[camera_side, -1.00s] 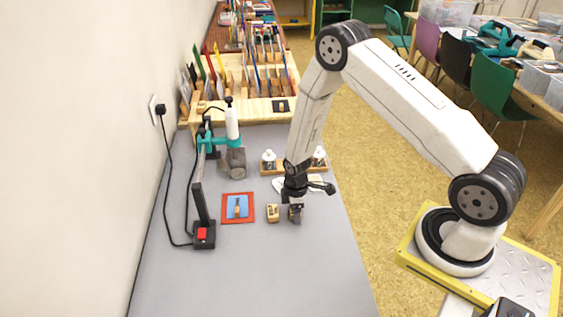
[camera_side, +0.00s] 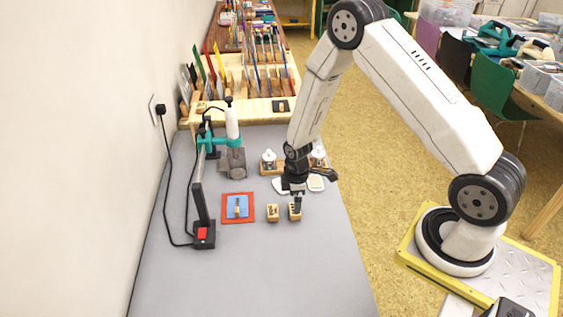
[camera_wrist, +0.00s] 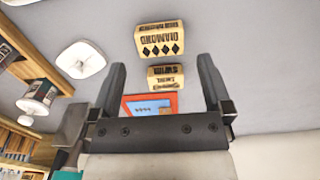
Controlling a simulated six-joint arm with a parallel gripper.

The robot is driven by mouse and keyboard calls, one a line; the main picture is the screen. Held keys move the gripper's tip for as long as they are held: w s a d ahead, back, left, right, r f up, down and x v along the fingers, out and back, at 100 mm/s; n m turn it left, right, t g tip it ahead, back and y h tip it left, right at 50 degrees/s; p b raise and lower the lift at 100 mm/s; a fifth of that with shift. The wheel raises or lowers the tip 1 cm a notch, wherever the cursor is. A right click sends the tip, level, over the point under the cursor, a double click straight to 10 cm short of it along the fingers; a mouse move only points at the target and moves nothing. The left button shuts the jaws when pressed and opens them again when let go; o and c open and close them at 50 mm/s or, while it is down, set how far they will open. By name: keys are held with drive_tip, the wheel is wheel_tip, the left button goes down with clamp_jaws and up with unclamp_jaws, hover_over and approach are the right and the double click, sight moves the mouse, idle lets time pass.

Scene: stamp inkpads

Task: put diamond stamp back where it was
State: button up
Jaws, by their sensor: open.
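The diamond stamp (camera_side: 295,212) is a small wooden block on the grey table, at the right of a pair of blocks. In the wrist view it shows the word DIAMOND and a row of dark diamonds (camera_wrist: 160,40). My gripper (camera_side: 297,197) is above it, pointing down. In the wrist view my gripper (camera_wrist: 161,62) has its fingers spread with nothing between them. The other wooden block (camera_side: 273,213) stands to its left, apart from it, and also shows in the wrist view (camera_wrist: 165,77) with lettering.
A red-framed blue pad (camera_side: 224,214) with a small tan thing on it lies left of the blocks. A white pad (camera_side: 316,183) lies behind my gripper. A soldering-like teal-and-white stand (camera_side: 232,140) and a black box with red switch (camera_side: 204,236) are left. The front table is clear.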

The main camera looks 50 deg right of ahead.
wheel_tip(320, 180, up, 7)
idle(0.5)
drive_tip(key=shift+r, duration=0.15)
idle(0.4)
drive_tip(key=s+a+r+m+t, duration=0.1)
drive_tip(key=s+a+r+m, duration=0.2)
drive_tip(key=s+r+m, duration=0.1)
drive_tip(key=s+a+r+m+t, duration=0.1)
drive_tip(key=s+a+r+m, duration=0.2)
drive_tip(key=r, duration=0.6)
drive_tip(key=s+m, duration=0.2)
drive_tip(key=s, duration=0.1)
drive_tip(key=shift+s+t, duration=0.3)
drive_tip(key=shift+s, duration=0.05)
